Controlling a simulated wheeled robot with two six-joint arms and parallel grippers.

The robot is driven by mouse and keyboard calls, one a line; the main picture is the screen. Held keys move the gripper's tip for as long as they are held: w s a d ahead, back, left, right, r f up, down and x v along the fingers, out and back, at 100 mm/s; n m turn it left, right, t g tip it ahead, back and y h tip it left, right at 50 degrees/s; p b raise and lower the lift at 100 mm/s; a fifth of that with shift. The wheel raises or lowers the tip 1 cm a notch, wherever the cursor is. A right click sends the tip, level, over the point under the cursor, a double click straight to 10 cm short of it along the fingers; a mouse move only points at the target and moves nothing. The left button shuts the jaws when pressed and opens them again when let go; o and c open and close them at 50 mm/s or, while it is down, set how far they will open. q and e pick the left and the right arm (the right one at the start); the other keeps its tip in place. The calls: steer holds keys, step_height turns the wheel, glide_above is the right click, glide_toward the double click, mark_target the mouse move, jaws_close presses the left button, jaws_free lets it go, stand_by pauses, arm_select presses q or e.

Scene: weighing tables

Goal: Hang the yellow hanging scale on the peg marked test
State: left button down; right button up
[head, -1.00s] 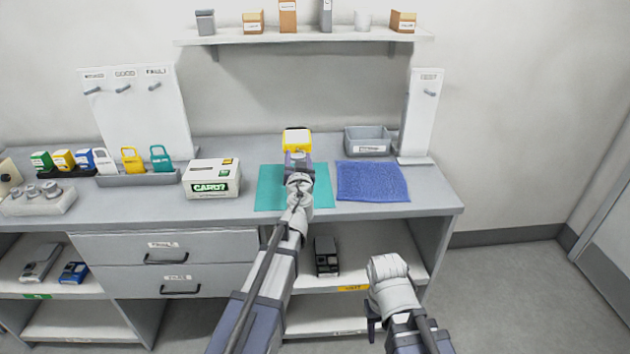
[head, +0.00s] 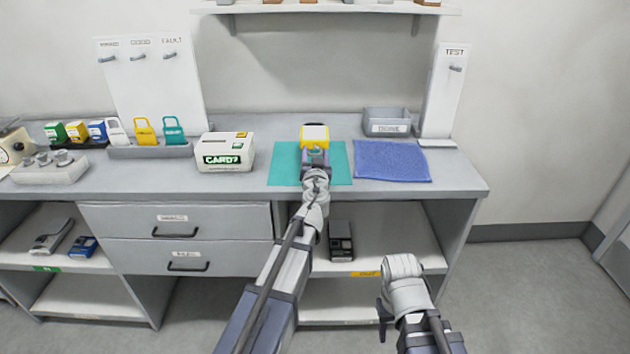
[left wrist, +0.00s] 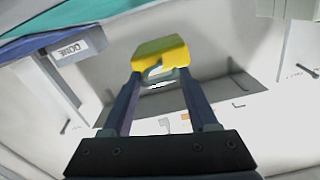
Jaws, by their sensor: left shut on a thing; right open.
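My left gripper (head: 315,160) is shut on a yellow scale (head: 315,134) with a pale face, over the back edge of the teal mat (head: 340,165); its height above the bench is hard to tell. In the left wrist view the yellow scale (left wrist: 160,53) sits between the fingertips, with a small grey hook-like part showing. The peg marked TEST (head: 455,68) sticks out from a white upright panel (head: 442,100) at the right end of the bench and is empty. My right gripper (head: 383,318) is open and empty, low in front of the bench.
A grey bin (head: 387,122) and a blue cloth (head: 392,162) lie between the mat and the TEST panel. A white box (head: 225,151) stands left of the mat. A rack (head: 150,152) holds white, yellow and teal items with loops. A wall shelf (head: 330,8) hangs above.

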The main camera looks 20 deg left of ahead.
arm_select(q)
steer(key=shift+f+b, duration=2.95)
steer(key=shift+f, duration=0.55)
steer(key=shift+f, duration=0.1)
steer(key=shift+c, duration=0.8)
jaws_free()
steer(key=v, duration=1.2)
